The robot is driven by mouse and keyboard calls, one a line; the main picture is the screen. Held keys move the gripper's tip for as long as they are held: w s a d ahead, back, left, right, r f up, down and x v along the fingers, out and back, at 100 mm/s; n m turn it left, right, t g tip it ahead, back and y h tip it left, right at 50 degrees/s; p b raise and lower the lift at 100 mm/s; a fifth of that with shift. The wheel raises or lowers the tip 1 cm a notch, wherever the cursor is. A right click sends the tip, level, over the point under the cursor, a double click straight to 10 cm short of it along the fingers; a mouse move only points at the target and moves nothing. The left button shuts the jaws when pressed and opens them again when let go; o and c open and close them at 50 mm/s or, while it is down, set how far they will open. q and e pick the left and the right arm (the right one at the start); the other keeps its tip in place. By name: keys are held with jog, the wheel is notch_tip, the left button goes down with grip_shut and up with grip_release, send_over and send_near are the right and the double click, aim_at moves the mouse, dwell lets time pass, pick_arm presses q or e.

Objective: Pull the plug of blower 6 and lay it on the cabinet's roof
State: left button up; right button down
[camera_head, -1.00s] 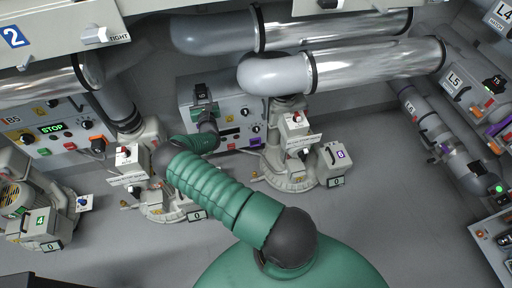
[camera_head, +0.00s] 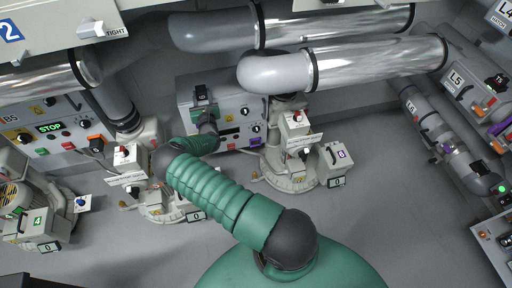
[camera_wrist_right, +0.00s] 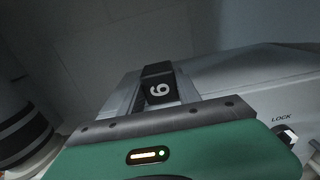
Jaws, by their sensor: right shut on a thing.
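My right gripper (camera_head: 203,94) is at the upper left of the middle cabinet (camera_head: 240,110) in the head view, with my green arm reaching up to it. In the right wrist view, my right gripper (camera_wrist_right: 155,92) is shut on a black plug (camera_wrist_right: 159,88) marked with a white 6. The plug also shows small and dark in the head view (camera_head: 201,92). The cabinet's grey roof (camera_wrist_right: 260,72) spreads behind and right of the fingers. I cannot tell whether the plug touches the roof. My left gripper is not in view.
A grey elbow and silver pipe (camera_head: 375,67) run close above the cabinet's right side. A blower (camera_head: 292,170) stands below it. The B5 cabinet (camera_head: 55,125) is on the left. A LOCK knob (camera_wrist_right: 288,137) sits at the right in the wrist view.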

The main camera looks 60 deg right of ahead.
jog(key=c, duration=0.8)
grip_release()
jog(key=shift+o, duration=0.2)
jog(key=p+v, duration=0.3)
jog(key=v, duration=2.1)
jog(key=shift+s+a+p, duration=0.25)
jog(key=shift+s+p, duration=0.1)
jog(key=shift+p, duration=0.05)
